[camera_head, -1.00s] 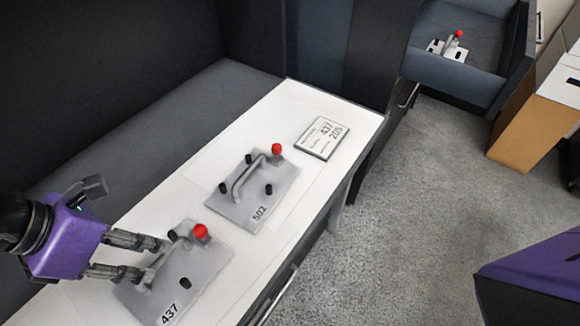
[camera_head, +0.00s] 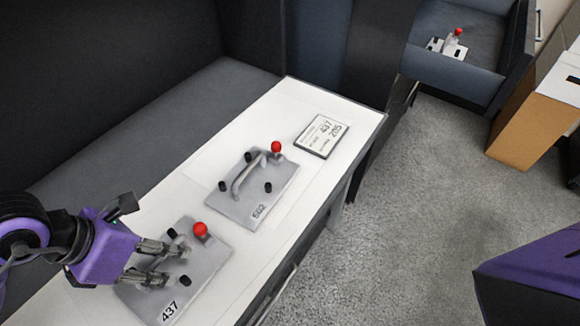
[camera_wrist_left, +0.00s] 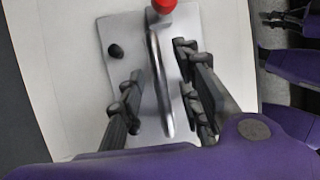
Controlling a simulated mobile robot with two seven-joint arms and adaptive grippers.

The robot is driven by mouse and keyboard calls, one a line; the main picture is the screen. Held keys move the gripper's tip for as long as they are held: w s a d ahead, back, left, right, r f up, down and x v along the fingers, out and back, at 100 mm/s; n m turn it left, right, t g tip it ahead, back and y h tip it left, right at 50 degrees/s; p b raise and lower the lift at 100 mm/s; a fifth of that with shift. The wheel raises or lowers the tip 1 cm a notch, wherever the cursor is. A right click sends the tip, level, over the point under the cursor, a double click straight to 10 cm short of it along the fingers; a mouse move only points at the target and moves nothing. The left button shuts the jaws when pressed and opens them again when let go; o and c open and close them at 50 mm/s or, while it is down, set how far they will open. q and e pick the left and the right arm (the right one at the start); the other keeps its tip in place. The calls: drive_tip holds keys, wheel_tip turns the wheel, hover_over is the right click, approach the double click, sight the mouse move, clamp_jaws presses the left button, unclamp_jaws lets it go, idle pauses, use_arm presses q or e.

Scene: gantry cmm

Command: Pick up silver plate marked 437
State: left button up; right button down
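The silver plate marked 437 (camera_head: 205,258) lies flat on the white table, with a red ball, black knobs and a bar handle on top. My left gripper (camera_head: 168,263) is over this plate. In the left wrist view, the fingers of my left gripper (camera_wrist_left: 158,92) are open, one on each side of the plate's handle (camera_wrist_left: 160,75), with gaps between. The plate also shows in the left wrist view (camera_wrist_left: 122,25). My right gripper is not in the head view; purple parts of my own body show at the lower right.
A similar plate marked 502 (camera_head: 240,208) lies just beyond on the white table (camera_head: 190,175). A sign reading 437 and 205 (camera_head: 322,135) lies at the far end. Another plate (camera_head: 447,47) with a red ball sits in a grey bin (camera_head: 480,85). A cardboard box (camera_head: 530,120) stands right.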

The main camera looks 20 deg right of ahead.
use_arm(q)
drive_tip(key=shift+f, duration=0.2)
idle(0.3)
clamp_jaws()
drive_tip(key=shift+r, duration=0.1)
